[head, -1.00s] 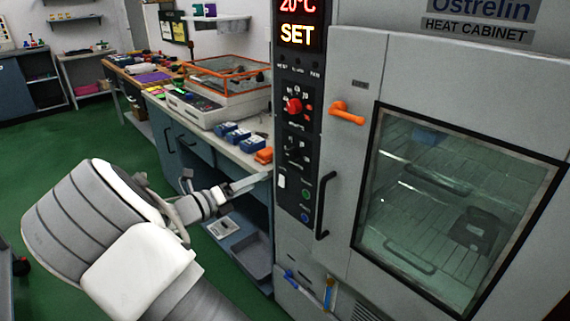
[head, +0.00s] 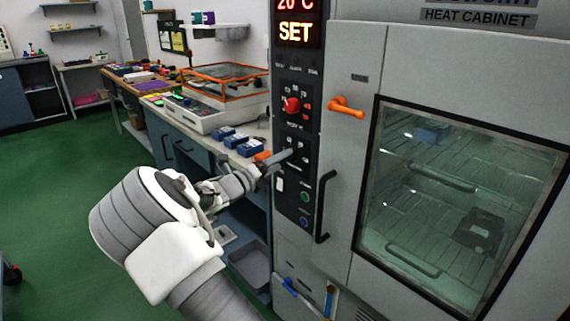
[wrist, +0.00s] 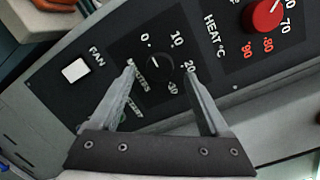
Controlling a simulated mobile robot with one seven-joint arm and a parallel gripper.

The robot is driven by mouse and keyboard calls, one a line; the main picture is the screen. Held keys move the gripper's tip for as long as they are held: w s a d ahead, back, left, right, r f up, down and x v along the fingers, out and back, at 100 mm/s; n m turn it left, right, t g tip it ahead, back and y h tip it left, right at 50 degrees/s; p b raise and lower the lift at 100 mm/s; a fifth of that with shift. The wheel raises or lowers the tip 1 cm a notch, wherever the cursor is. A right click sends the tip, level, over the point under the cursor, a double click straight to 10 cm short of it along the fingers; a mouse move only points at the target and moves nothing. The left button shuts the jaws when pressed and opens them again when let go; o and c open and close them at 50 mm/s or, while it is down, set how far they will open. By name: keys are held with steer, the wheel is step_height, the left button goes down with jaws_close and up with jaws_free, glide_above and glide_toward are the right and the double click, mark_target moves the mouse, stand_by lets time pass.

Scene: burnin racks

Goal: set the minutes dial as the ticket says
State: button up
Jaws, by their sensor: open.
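The minutes dial (wrist: 160,66) is a black knob on the black control panel, with a white pointer mark directed roughly toward 0. Around it I read 0, 10 and 20; the lower marks are partly covered or blurred. My gripper (wrist: 160,74) is open, with one finger to each side of the dial, apart from it as far as I can tell. In the head view my gripper (head: 284,158) is at the panel, covering part of the dial area. I cannot make out a readable ticket in either view.
The red heat dial (wrist: 263,14) is at the right of the wrist view. A white fan switch (wrist: 75,69) is at the left. The cabinet's black door handle (head: 325,206) and orange latch (head: 346,107) stick out nearby. A bench (head: 185,128) with blue boxes stands left.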

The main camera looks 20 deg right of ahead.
mark_target(291, 156)
steer(key=shift+x, duration=1.5)
steer(key=shift+c, duration=0.3)
jaws_close()
